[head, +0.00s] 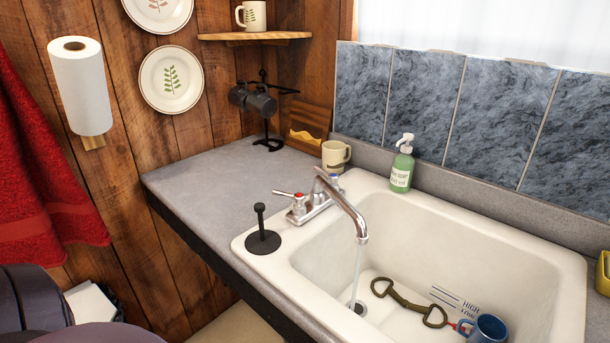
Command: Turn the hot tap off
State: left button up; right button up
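The chrome tap (337,197) stands on the back left rim of the white sink (262,262). Its hot handle (298,203), marked with a red dot, is on the left side, with its lever pointing left. The cold handle (336,180), with a blue mark, is partly hidden behind the spout. A thin stream of water (356,270) runs from the spout into the basin, near the drain. Neither of my grippers shows in the head view.
A black plunger-like stopper (263,237) stands close left of the hot handle. A green soap bottle (402,168) and a mug (335,157) stand behind the tap. A metal bit (408,303) and blue mug (486,330) lie in the basin. The left counter (210,185) is mostly clear.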

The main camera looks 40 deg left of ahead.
aim_at(299, 200)
jog(key=k+j+u, duration=0.2)
jog(key=u, duration=0.3)
jog(key=k+j+u, duration=0.15)
jog(key=j+u, duration=0.35)
jog(key=k+l+u, duration=0.15)
jog(key=l+u, duration=0.2)
jog(key=k+l+u, duration=0.15)
jog(key=u, duration=0.25)
jog(key=l, duration=0.1)
